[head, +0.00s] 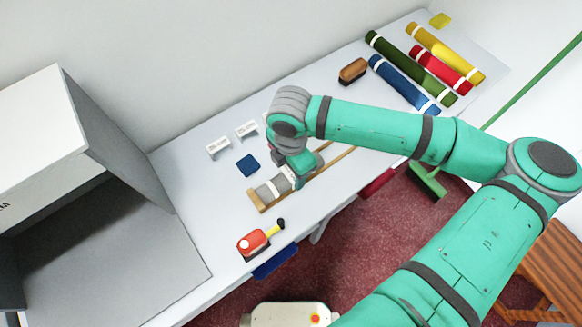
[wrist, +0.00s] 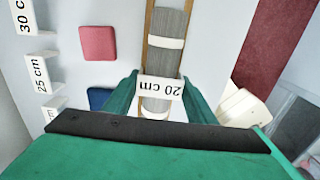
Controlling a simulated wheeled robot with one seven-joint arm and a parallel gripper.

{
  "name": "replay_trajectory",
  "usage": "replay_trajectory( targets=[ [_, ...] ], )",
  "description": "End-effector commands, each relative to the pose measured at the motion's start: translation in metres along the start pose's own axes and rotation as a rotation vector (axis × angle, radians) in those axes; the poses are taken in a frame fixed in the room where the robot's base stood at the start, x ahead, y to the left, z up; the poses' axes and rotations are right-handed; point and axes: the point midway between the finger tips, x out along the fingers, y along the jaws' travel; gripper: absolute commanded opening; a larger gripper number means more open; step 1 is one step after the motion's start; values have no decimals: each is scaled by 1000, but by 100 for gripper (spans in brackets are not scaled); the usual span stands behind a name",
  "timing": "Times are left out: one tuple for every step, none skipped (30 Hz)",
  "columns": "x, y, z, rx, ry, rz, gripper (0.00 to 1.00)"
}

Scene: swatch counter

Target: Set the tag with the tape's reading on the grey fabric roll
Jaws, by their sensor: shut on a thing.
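My gripper (wrist: 159,92) is shut on a white tag (wrist: 161,87) that reads "20 cm", upside down in the wrist view. The tag is right over the grey fabric roll (wrist: 168,28), between two white bands; I cannot tell whether it touches. In the head view the roll (head: 270,190) lies in a wooden cradle (head: 256,201), partly hidden by my gripper (head: 294,178). Tags reading "25 cm" (wrist: 43,77) and "30 cm" (wrist: 24,16) stand to the left in the wrist view, with a third, partly hidden tag (wrist: 54,106). The tape (head: 253,244) is red; its reading is not legible.
A blue square (head: 248,165) and a red square (wrist: 97,43) lie beside the cradle. A brown brush-like block (head: 353,71) and blue (head: 398,80), green, red and yellow rolls lie at the far end. A grey open box (head: 120,150) stands at the left.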

Motion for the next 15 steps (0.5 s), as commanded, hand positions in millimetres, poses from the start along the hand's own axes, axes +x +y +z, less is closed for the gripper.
replay_trajectory(
  targets=[
    [2, 0, 0, 0, 0, 0, 30],
    [2, 0, 0, 0, 0, 0, 30],
    [3, 0, 0, 0, 0, 0, 30],
    [3, 0, 0, 0, 0, 0, 30],
    [4, 0, 0, 0, 0, 0, 30],
    [4, 0, 0, 0, 0, 0, 30],
    [4, 0, 0, 0, 0, 0, 30],
    [4, 0, 0, 0, 0, 0, 30],
    [4, 0, 0, 0, 0, 0, 30],
    [4, 0, 0, 0, 0, 0, 30],
    [4, 0, 0, 0, 0, 0, 30],
    [4, 0, 0, 0, 0, 0, 30],
    [4, 0, 0, 0, 0, 0, 30],
    [4, 0, 0, 1, 0, 0, 30],
    [4, 0, 0, 0, 0, 0, 58]
  ],
)
